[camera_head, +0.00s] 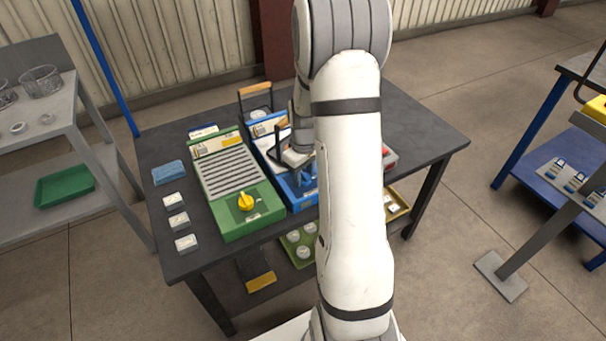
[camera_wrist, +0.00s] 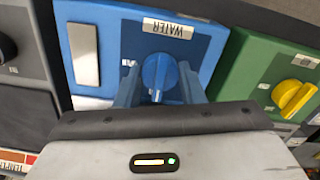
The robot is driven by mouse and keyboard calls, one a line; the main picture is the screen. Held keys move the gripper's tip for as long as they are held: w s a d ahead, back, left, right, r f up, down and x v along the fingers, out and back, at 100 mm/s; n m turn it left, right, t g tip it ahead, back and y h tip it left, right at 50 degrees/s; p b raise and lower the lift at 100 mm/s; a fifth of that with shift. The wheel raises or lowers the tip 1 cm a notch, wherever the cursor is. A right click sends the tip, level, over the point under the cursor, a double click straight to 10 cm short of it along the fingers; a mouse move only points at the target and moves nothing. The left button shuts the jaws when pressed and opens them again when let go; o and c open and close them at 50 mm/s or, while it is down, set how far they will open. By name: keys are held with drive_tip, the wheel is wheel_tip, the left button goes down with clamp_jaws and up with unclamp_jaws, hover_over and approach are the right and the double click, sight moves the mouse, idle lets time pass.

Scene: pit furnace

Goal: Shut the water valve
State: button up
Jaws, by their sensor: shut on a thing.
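The water valve is a blue knob (camera_wrist: 158,72) on the front of a blue panel (camera_wrist: 205,45). A white label reading WATER (camera_wrist: 168,29) sits beside it, upside down in the wrist view. My gripper (camera_wrist: 159,86) has one blue-grey finger on each side of the knob and is shut on it. The knob's ridge lies roughly in line with the fingers. In the head view the blue panel (camera_head: 265,128) stands on the dark table, and my arm hides much of it. My gripper (camera_head: 300,178) is at the panel's near end there; the knob is hard to make out.
A green panel (camera_head: 232,222) with a yellow knob (camera_head: 246,202) stands close beside the blue one. Several small pale blocks (camera_head: 179,221) and a blue cloth (camera_head: 168,172) lie on the table's left side. Below the table is a green tray (camera_head: 290,241) with round pieces.

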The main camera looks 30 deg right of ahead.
sight(304, 174)
drive_tip(key=shift+r, duration=0.1)
idle(0.3)
drive_tip(key=o, duration=0.7)
drive_tip(key=shift+r, duration=3.85)
drive_tip(key=shift+r, duration=0.1)
drive_tip(key=s+a+r+m+t+p, duration=0.1)
drive_tip(key=s+a+r+p, duration=0.1)
drive_tip(key=s+a+r, duration=0.5)
drive_tip(key=s+a+r+m+t+p, duration=0.1)
drive_tip(key=s+a+r+m+p, duration=0.1)
drive_tip(key=s+a+r, duration=0.5)
drive_tip(key=s+r, duration=0.2)
drive_tip(key=s, duration=0.3)
drive_tip(key=shift+s+a+t+p, duration=0.2)
drive_tip(key=shift+s+t+p, duration=0.05)
drive_tip(key=shift+t+p, duration=0.1)
